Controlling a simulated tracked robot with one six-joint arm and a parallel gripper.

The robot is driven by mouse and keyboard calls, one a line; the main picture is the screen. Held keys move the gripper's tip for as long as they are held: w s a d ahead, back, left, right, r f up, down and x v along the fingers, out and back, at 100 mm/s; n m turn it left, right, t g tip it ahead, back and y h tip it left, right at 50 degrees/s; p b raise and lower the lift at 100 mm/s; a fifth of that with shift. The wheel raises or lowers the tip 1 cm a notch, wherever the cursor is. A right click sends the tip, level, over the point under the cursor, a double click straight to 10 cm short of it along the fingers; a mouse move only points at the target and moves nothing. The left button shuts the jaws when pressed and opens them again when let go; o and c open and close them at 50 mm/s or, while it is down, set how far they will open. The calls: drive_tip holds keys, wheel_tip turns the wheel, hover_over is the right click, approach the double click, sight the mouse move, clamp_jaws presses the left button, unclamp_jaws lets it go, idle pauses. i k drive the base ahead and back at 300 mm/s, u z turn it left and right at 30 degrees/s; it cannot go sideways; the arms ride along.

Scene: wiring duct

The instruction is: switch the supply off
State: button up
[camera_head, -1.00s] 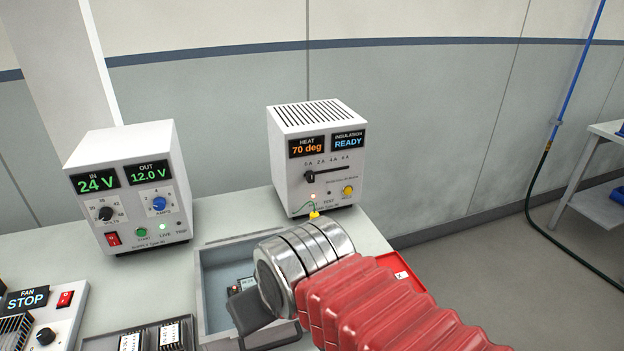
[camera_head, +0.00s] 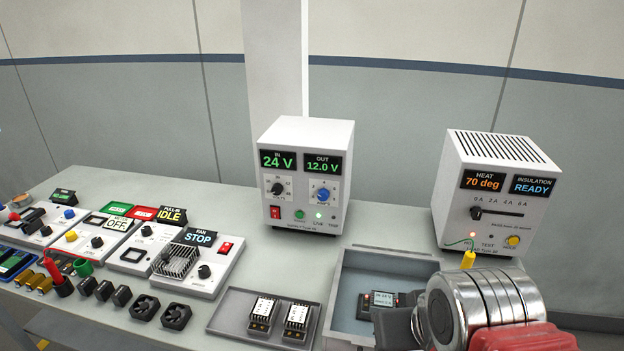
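The supply (camera_head: 305,175) is a white box standing at the back of the bench, left of my arm. Its displays read IN 24 V and OUT 12.0 V. Its front has a black volts knob (camera_head: 278,188), a blue amps knob (camera_head: 323,194), a red rocker switch (camera_head: 275,212), a green start button (camera_head: 299,214) and a lit LIVE lamp (camera_head: 319,216). My gripper (camera_head: 392,328) is at the lower right, over the near right part of a grey tray. Its dark fingers are partly cut off by the frame edge, and their opening is not clear.
The grey tray (camera_head: 343,282) holds a small dark module (camera_head: 378,302). A heater and insulation tester (camera_head: 494,195) stands at right. Two modules (camera_head: 262,312) lie on a flat tray. A fan unit (camera_head: 190,262) and several parts are at left. Bench in front of the supply is clear.

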sight(274, 212)
drive_tip(key=u, duration=0.55)
drive_tip(key=k, duration=1.35)
drive_tip(key=u, duration=0.75)
drive_tip(key=i, duration=1.35)
drive_tip(key=z, duration=0.65)
drive_tip(key=i, duration=0.7)
drive_tip(key=z, duration=0.55)
